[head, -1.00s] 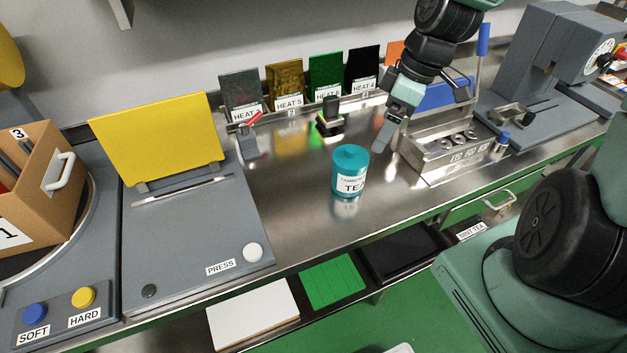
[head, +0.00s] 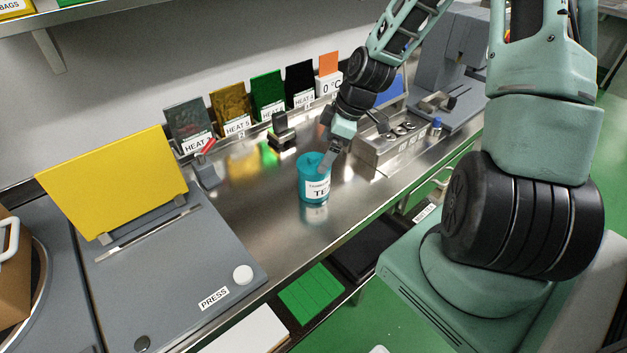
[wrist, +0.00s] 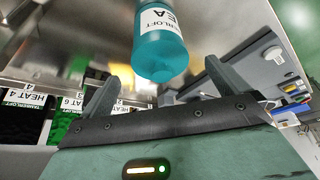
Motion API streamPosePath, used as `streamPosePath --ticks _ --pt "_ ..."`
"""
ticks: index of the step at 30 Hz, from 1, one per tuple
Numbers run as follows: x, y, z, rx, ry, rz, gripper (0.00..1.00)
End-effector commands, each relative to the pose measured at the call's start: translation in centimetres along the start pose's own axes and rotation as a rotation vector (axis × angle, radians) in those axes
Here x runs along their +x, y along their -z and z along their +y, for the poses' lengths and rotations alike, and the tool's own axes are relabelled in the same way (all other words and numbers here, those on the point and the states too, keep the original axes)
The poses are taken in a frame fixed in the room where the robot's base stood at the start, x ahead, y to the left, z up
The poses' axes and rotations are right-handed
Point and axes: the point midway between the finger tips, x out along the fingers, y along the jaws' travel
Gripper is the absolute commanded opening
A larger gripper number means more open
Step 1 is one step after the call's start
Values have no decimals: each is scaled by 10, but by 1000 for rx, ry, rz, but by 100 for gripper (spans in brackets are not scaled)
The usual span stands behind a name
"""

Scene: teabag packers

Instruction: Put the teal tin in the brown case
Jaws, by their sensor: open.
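The teal tin (head: 313,187), a cylinder with a white label, stands upright on the steel counter. My gripper (head: 330,158) is open beside it, at its far right side, with its fingers close to the lid. In the wrist view the tin (wrist: 161,50) lies ahead of the fingers, roughly between their lines, and nothing is gripped. I cannot tell whether a finger touches it. The brown case (head: 12,285) is cut off at the left edge of the head view; only part of its side and a pale handle show.
A grey press (head: 165,275) with a raised yellow lid (head: 120,180) stands between the tin and the case. A steel block with round wells (head: 375,155) is right of the tin. Bare counter lies left of the tin.

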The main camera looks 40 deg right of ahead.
Motion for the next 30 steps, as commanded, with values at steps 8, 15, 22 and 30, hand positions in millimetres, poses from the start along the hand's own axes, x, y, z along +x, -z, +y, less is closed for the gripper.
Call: streamPosePath --ticks 8,15,22,30 --pt "34 0 0 2 1 -1 100" --pt "49 -1 0 2 4 -1 100" --pt "76 -2 0 2 4 0 100" --pt "88 -3 1 0 0 -1 100"
